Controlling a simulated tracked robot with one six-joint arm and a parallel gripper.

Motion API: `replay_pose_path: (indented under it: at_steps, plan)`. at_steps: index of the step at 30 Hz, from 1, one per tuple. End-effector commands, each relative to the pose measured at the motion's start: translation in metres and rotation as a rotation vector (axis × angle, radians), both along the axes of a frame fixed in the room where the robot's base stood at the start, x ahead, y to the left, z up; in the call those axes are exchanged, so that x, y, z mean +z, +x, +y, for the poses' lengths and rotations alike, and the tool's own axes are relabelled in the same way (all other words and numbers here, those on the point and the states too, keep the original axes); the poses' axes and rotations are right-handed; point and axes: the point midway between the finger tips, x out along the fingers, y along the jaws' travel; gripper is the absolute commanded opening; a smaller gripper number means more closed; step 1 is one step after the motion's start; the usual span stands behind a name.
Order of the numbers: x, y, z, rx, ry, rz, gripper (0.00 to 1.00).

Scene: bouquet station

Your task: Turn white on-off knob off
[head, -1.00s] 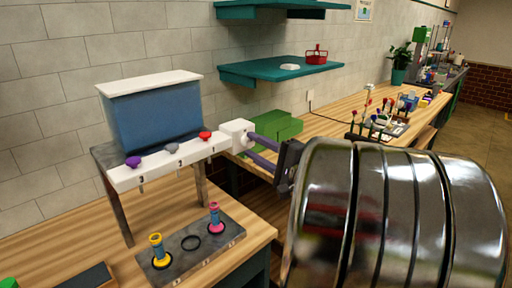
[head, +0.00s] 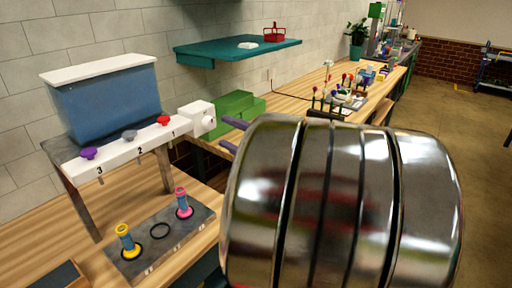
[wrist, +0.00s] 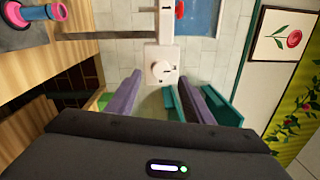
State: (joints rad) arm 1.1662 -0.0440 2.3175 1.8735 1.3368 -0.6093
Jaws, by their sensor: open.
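The white on-off knob (head: 208,123) is a round dial on the end of the white box (head: 194,116), at the right end of the white bar below the blue tank. It also shows in the wrist view (wrist: 162,70), with a small dark mark beside it on the plate. My gripper (head: 232,134) is open and empty, to the right of the knob and apart from it. In the wrist view its two purple fingers (wrist: 158,102) point toward the knob, which lies beyond them and between their lines. My metal arm hides much of the right foreground.
The white bar (head: 120,146) carries purple (head: 88,153), grey (head: 129,135) and red (head: 163,120) knobs. Yellow (head: 126,240) and pink (head: 183,202) holders stand on a grey plate below. Green boxes (head: 235,112) sit behind the gripper. A teal shelf (head: 235,48) hangs above.

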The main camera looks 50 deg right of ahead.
Motion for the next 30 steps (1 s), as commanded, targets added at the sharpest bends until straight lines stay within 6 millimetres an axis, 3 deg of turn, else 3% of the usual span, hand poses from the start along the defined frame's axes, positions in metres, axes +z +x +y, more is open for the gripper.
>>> replay_pose_path:
  at_steps: [18,30]
  plan:
    - [-0.006,-0.073,-0.003,-0.003,0.001,0.000,0.47]
    - [-0.008,-0.089,-0.003,0.000,0.001,0.001,0.47]
